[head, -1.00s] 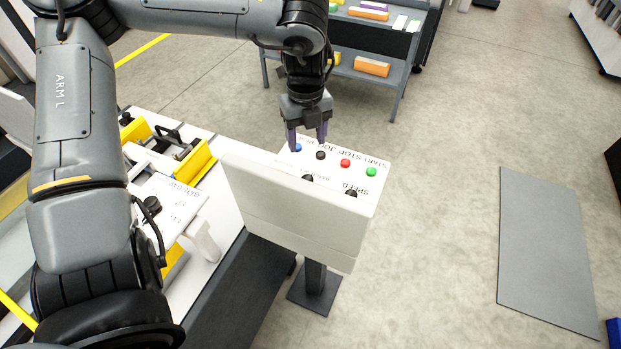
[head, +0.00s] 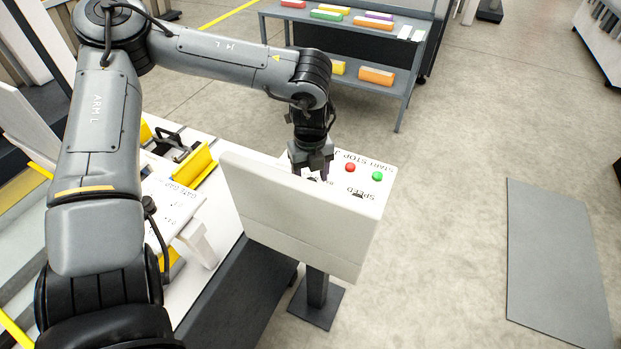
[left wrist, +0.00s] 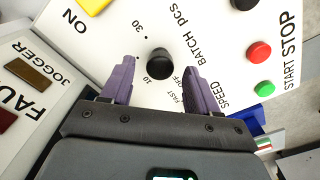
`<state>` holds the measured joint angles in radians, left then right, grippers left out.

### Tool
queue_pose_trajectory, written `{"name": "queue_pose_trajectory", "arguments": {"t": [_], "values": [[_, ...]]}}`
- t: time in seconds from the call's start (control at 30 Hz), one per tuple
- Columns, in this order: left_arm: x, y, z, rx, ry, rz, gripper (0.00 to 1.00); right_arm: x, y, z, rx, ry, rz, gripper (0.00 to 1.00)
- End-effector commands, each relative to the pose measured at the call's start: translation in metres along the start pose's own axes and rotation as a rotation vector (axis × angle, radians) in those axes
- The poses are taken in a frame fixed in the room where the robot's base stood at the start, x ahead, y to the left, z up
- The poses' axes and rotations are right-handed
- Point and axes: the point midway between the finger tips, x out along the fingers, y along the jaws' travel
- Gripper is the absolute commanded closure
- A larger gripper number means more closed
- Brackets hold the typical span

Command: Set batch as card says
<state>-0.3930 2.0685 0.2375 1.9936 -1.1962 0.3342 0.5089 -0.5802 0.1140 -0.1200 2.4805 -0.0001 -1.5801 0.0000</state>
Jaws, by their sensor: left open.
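The white control panel (head: 300,215) stands on a dark post in the head view, its back edge hiding part of its sloped face. In the left wrist view, a round black knob (left wrist: 160,63) sits beside the numbers 10 and 30, near the words BATCH PCS. My left gripper (left wrist: 160,75) is open, its purple fingers on either side of this knob; contact cannot be told. In the head view my left gripper (head: 318,172) is low over the panel's face. The red STOP button (head: 350,167) and green START button (head: 377,176) show. No readable card shows.
A yellow part (left wrist: 93,5) lies by the word ON. A FAULT/JOGGER panel (left wrist: 30,90) is at the left. A grey shelf cart (head: 345,50) with coloured blocks stands behind. A grey mat (head: 560,260) lies on open floor at the right.

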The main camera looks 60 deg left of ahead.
Motion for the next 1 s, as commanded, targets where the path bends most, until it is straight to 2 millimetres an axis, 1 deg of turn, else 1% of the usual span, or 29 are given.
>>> {"name": "queue_pose_trajectory", "arguments": {"t": [0.03, 0.17, 0.47, 0.5, 0.57, 0.83, 0.87, 1.0], "values": [[0.0049, 0.0003, -0.0001, 0.0, 0.001, 0.001, 0.4, 0.0011, -0.0001, 0.0003, 0.0, 0.0, 0.0, 0.57], [0.0108, 0.0001, -0.0001, 0.0, 0.0, 0.0, 0.4, 0.0018, 0.0, 0.0005, 0.0, 0.0, 0.0, 0.57], [0.012, -0.0001, 0.0, 0.0, 0.0, -0.001, 0.4, 0.0019, 0.0016, 0.0009, -0.007, -0.001, 0.005, 0.57], [0.012, -0.0001, 0.0, 0.0, 0.0, -0.001, 0.43, 0.0019, 0.0019, 0.001, -0.009, -0.001, 0.006, 0.57], [0.012, -0.0001, 0.0, 0.0, 0.0, -0.001, 0.52, 0.002, 0.0022, 0.0011, -0.01, -0.001, 0.007, 0.57], [0.0118, -0.0001, 0.0, 0.0, 0.0, -0.001, 0.94, 0.002, 0.0022, 0.0011, -0.01, -0.001, 0.007, 0.57], [0.0118, -0.0001, 0.0, 0.0, 0.0, -0.001, 0.96, 0.002, 0.0022, 0.0011, -0.01, -0.001, 0.007, 0.57], [0.0117, -0.0001, 0.0, 0.006, 0.0, -0.001, 0.96, 0.002, 0.0017, 0.0009, -0.008, -0.001, 0.006, 0.57]]}}
